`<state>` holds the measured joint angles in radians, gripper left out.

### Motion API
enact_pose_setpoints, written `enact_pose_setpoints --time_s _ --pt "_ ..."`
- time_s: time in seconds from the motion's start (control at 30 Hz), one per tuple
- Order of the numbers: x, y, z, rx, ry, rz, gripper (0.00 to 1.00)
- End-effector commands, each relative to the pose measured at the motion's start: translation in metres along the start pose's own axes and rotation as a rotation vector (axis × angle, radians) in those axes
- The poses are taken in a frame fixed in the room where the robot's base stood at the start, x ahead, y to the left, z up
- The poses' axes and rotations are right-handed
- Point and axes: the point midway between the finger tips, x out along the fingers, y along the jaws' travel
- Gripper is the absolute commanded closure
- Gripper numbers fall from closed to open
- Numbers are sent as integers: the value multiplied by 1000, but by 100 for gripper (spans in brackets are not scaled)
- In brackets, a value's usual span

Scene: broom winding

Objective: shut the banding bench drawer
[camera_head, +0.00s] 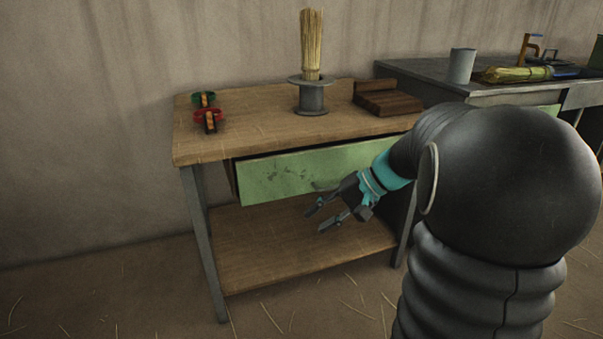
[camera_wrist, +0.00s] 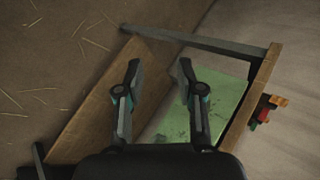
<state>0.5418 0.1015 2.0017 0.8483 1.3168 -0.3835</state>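The green drawer front (camera_head: 290,172) stands out a little from under the wooden top of the banding bench (camera_head: 235,142); a dark gap shows above it and its left side panel shows. A handle (camera_head: 325,184) sits low on the front, partly hidden by my gripper. My gripper (camera_head: 314,219) is open and empty, in front of the drawer's lower right part and above the lower shelf. In the wrist view the fingers (camera_wrist: 158,72) are spread apart, with the green drawer front (camera_wrist: 222,105) behind and right of them. I cannot tell whether a finger touches it.
The bench top carries red and green clamps (camera_head: 207,112), a straw bundle in a grey stand (camera_head: 312,98) and dark wooden blocks (camera_head: 386,100). The lower shelf (camera_head: 270,246) is bare. A second bench (camera_head: 420,75) stands at the right. Straw litters the floor.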

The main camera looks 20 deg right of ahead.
Motion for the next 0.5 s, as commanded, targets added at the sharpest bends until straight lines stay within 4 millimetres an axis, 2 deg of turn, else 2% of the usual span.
enact_pose_setpoints --time_s 0.03,0.1,0.3,0.4,0.5 --pt "-6 9 -21 36 6 -58 63" --pt "-16 19 -48 72 22 -147 63" --pt "-50 61 -119 145 104 -394 63" --pt "-67 85 -145 165 154 -495 63" --pt "-81 104 -163 175 196 -569 63"
